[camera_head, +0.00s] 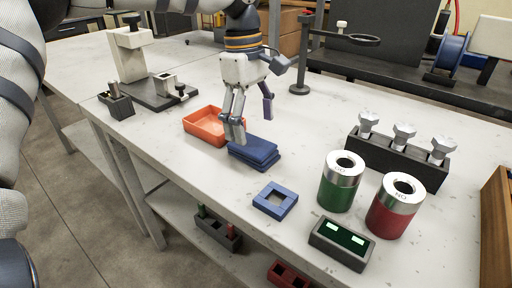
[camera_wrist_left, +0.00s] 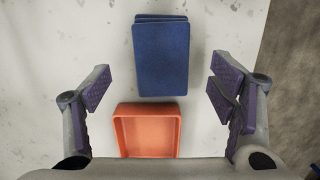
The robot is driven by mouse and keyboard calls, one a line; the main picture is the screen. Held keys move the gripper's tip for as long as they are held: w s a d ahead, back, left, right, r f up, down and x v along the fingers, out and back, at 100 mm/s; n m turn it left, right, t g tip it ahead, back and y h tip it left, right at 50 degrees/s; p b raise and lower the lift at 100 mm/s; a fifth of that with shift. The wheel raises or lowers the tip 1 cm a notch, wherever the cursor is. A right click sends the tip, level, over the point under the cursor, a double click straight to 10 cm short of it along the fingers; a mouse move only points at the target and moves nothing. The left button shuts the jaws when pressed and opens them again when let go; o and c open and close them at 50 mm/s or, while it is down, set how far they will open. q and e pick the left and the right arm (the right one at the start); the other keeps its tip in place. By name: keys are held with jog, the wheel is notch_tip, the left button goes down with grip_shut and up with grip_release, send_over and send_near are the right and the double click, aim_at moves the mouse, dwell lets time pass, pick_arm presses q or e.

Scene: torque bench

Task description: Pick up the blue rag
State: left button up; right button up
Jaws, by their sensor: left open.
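The blue rag (camera_head: 254,153) is a folded dark blue stack lying on the white bench top, beside the orange tray (camera_head: 201,128). In the left wrist view the rag (camera_wrist_left: 161,58) lies flat ahead of the jaws, with the orange tray (camera_wrist_left: 147,131) nearer the palm. My left gripper (camera_head: 252,122) hangs over the bench close to the rag, fingers pointing down. It is open and empty; in the wrist view its fingers (camera_wrist_left: 160,92) stand wide apart on either side of the rag and tray. Whether a finger touches the rag cannot be told. My right gripper is not in view.
A blue square frame (camera_head: 275,200), a green canister (camera_head: 340,181) and a red canister (camera_head: 396,206) stand right of the rag. A black block with several bolts (camera_head: 398,155) is behind them. A black display box (camera_head: 342,243) sits near the front edge. A ring stand (camera_head: 300,88) stands behind.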

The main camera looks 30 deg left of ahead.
aim_at(253, 144)
pick_arm(q)
notch_tip(253, 144, down, 5)
jog(key=shift+s+r, duration=0.15)
jog(key=shift+r, duration=0.05)
jog(key=shift+f, duration=0.4)
jog(key=c, duration=1.2)
jog(key=shift+o, duration=0.2)
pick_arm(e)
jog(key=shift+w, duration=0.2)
pick_arm(q)
jog(key=shift+r, duration=0.15)
jog(key=shift+r, duration=0.35)
jog(key=r, duration=0.3)
jog(key=shift+s+d+r+p, duration=0.2)
jog(key=shift+s+r+p, duration=0.1)
jog(key=shift+r, duration=0.05)
jog(key=s+d+r+p, duration=0.2)
jog(key=s+r, duration=0.6)
jog(key=s, duration=0.4)
jog(key=shift+s+d+r, duration=0.2)
jog(key=shift+s+d, duration=0.1)
jog(key=shift+d, duration=0.6)
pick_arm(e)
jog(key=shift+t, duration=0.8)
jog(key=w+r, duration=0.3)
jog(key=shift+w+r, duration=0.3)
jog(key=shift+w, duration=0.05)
